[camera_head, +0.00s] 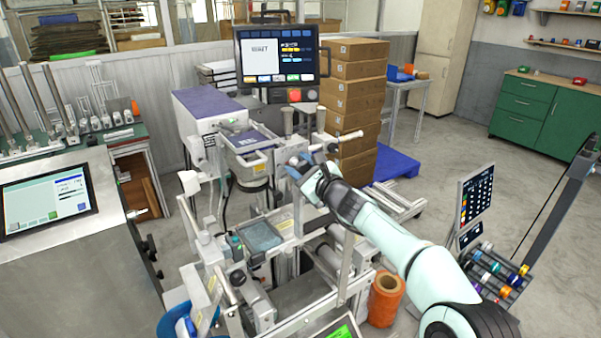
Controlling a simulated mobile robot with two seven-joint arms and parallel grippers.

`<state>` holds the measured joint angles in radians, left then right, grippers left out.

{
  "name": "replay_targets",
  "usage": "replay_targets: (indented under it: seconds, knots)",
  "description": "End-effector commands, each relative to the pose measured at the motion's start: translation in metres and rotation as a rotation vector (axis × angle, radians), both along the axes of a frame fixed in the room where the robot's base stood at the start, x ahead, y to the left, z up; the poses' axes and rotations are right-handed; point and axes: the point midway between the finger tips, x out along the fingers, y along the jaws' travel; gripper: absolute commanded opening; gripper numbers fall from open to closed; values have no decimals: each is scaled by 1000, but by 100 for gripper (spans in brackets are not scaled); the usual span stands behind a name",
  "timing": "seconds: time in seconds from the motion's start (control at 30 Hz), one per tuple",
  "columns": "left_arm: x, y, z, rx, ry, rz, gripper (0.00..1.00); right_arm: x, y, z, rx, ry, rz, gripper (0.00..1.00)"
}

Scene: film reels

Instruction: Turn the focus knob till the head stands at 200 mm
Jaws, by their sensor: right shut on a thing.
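My right arm comes in from the lower right, and its blue-fingered gripper (299,168) is at the right side of the metal machine frame (345,265). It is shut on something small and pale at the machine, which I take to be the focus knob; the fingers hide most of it. The head (250,172), a dark round unit under a flat top plate, stands on the frame left of the gripper. The scale reading in mm is too small to make out. My left gripper is not in view.
A monitor (277,55) stands above the machine, with stacked cardboard boxes (357,90) behind. An orange roll (385,299) stands on the floor below my right arm. A tilted touchscreen (48,200) is at the left. A rack of coloured rolls (497,270) is at the right.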

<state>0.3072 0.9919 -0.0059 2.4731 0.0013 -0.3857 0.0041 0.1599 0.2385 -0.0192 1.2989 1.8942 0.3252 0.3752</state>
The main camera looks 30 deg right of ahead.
Motion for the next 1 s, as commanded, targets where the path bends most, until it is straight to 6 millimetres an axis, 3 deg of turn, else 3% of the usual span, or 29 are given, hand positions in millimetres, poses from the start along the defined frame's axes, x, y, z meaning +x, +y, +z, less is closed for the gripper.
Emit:
replay_targets:
  seconds: [0.03,0.6,0.63,0.7,1.0]
  knots:
    - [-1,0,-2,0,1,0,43,-1,0,9,-16,-21,1,13]
    - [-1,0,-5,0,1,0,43,-2,1,13,-51,-27,3,13]
    - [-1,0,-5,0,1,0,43,-2,1,13,-50,-27,3,47]
    - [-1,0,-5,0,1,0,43,-2,1,13,-50,-27,4,68]
    - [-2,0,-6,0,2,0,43,-1,0,7,-51,-17,1,68]
